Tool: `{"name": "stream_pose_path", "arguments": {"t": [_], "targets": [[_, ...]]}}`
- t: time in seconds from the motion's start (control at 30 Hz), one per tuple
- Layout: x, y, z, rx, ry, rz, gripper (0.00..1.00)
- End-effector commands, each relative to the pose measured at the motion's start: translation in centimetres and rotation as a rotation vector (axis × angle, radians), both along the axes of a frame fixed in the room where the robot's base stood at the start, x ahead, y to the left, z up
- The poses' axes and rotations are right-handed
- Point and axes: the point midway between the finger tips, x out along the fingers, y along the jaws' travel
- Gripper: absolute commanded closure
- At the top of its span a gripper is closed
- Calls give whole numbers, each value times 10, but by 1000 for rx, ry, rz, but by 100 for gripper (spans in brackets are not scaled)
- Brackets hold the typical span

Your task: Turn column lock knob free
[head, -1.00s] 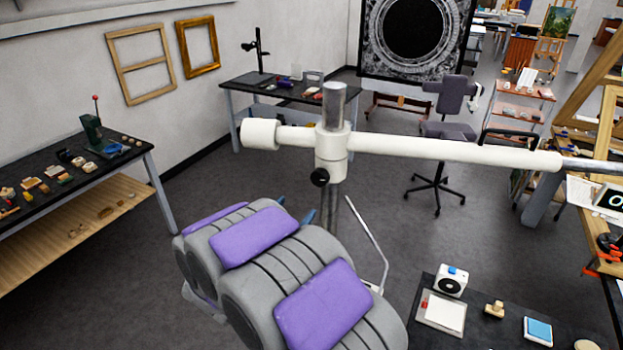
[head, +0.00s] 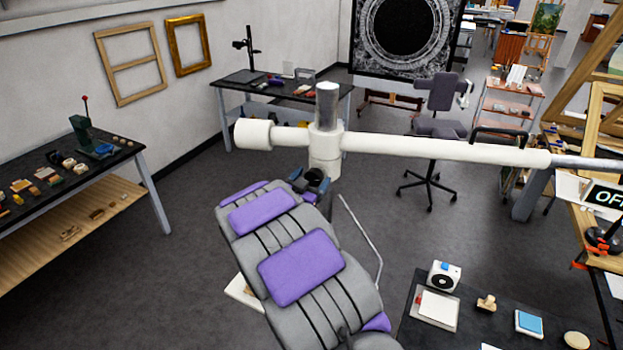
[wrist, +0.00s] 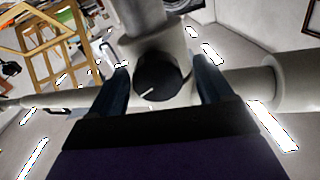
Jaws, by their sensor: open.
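The column lock knob (wrist: 163,77) is black and round with a white line on its face. It sits on the white collar (head: 325,150) around the metal column (head: 328,103). In the wrist view, my gripper (wrist: 164,82) is open, with one dark finger on each side of the knob. I cannot tell whether the fingers touch it. In the head view, my grey and purple arm reaches up to the collar, and my gripper (head: 312,181) is at the knob, which it partly hides.
A white horizontal boom (head: 440,150) with a black handle (head: 500,134) runs through the collar. A dark table (head: 410,335) with small items stands at the lower right. A workbench (head: 60,190) stands at the left, and a grey chair (head: 432,130) stands behind the boom. Floor between is clear.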

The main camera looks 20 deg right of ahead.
Motion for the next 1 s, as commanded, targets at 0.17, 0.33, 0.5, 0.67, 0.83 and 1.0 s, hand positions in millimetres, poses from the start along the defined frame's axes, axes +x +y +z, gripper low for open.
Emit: {"name": "stream_pose_path", "arguments": {"t": [0.17,0.33,0.5,0.67,0.83,1.0], "targets": [[2,-4,0,-1,0,0,20],[2,-4,0,0,0,0,20],[2,-3,0,-1,-1,0,36],[2,-3,0,-1,-1,-1,52],[2,-3,0,-1,-1,0,68],[1,-3,0,1,-2,0,76]]}}
